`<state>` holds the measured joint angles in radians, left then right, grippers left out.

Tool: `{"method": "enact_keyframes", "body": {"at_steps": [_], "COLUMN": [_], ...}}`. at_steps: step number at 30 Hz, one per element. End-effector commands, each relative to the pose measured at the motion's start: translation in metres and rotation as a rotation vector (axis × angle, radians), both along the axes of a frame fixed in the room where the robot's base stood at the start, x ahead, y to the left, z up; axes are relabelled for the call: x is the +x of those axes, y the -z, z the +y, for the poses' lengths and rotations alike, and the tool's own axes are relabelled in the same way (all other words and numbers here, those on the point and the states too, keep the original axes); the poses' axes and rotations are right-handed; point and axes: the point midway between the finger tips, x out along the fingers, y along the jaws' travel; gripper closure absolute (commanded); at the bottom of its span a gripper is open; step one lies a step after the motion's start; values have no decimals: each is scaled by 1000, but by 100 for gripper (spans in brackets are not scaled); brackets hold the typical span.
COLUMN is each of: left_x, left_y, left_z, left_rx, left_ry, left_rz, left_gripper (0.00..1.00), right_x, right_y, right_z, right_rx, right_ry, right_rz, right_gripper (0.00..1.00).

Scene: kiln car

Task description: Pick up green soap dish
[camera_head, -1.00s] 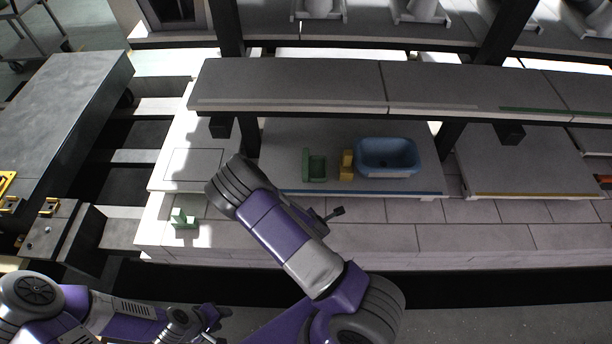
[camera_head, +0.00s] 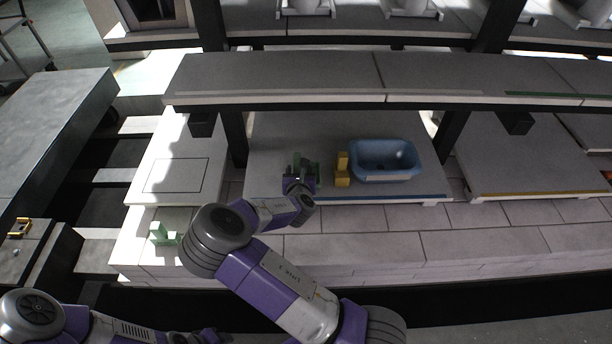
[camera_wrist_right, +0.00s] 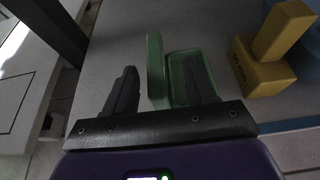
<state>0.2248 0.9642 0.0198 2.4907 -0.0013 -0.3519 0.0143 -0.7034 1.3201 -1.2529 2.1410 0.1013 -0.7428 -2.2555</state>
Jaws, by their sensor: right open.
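The green soap dish (camera_head: 296,161) lies on the lower shelf deck, left of the yellow piece, mostly hidden by my right gripper (camera_head: 303,174) in the head view. In the right wrist view, the green soap dish (camera_wrist_right: 184,66) shows a raised wall and a shallow tray. My right gripper (camera_wrist_right: 163,80) is open there, with one finger left of the wall and the other over the tray side. I cannot tell whether the fingers touch it. My left gripper (camera_head: 207,336) is low at the bottom edge, too small and dark to read.
A yellow piece (camera_head: 342,171) and a blue basin (camera_head: 384,175) stand just right of the dish. The upper shelf (camera_head: 280,80) hangs over the deck, with a dark post (camera_head: 235,140) to the left. Another green piece (camera_head: 160,236) sits on the left ledge.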

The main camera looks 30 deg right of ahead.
Motion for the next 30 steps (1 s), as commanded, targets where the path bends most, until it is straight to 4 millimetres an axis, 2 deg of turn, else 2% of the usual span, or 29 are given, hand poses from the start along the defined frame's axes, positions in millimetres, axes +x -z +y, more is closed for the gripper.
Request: {"method": "enact_keyframes", "body": {"at_steps": [9,19,30], "left_x": [0,0,0], "left_y": [20,20,21], "left_z": [0,0,0], "left_rx": [0,0,0], "left_ry": [0,0,0], "left_rz": [0,0,0], "left_gripper": [57,57,57], "right_x": [37,42,42], "right_y": [17,18,18], "right_z": [-16,-19,-18], "right_rx": [2,1,1], "right_ry": [2,1,1], "right_rz": [-1,1,1], "right_gripper": [45,45,100]}}
